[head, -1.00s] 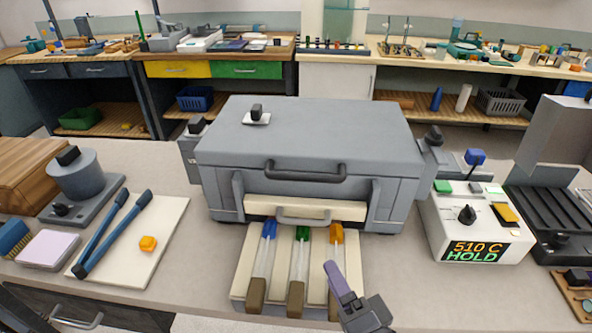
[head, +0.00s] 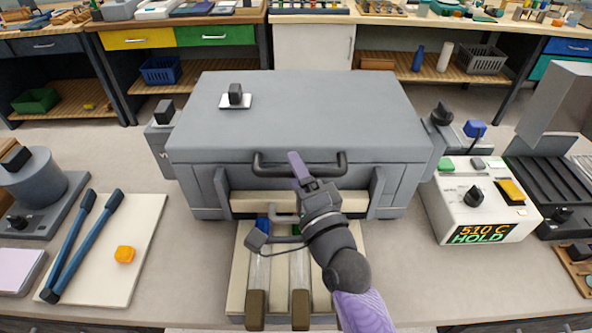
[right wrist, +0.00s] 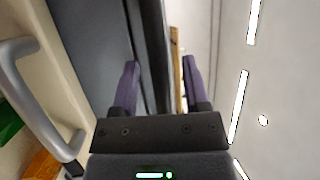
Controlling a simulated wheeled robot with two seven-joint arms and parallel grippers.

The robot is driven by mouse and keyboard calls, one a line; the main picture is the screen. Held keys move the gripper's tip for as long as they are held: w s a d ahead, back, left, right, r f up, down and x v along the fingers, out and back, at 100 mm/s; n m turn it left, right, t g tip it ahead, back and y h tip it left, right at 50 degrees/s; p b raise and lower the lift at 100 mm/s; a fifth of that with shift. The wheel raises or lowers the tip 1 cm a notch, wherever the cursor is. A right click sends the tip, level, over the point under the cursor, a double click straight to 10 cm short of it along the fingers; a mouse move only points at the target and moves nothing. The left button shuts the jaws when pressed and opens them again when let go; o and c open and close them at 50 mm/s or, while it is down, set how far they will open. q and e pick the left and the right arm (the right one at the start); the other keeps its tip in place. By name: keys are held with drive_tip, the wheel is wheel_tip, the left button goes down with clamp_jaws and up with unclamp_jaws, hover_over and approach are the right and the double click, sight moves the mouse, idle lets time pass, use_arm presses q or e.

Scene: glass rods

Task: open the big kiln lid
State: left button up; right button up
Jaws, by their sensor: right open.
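The big kiln's grey lid (head: 330,105) is shut on the kiln body (head: 205,195). Its dark bar handle (head: 262,168) runs across the lid's front edge. My right gripper (head: 299,167) is at the middle of this handle, with one purple finger showing in front of it. In the right wrist view, its two purple fingers (right wrist: 160,80) are apart, and a dark bar (right wrist: 152,35), which looks like the handle, runs between them. I cannot tell whether they touch it. My left gripper is not in view.
A lower tray handle (head: 285,218) and glass rods (head: 258,280) lie below, partly hidden by my right arm. The control box (head: 485,205) reading 510 C HOLD stands right. A board (head: 110,265) with blue-handled tongs lies left. A small black knob (head: 235,95) sits on the lid.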

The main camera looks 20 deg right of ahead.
drive_tip(key=shift+c, duration=0.2)
clamp_jaws()
idle(1.3)
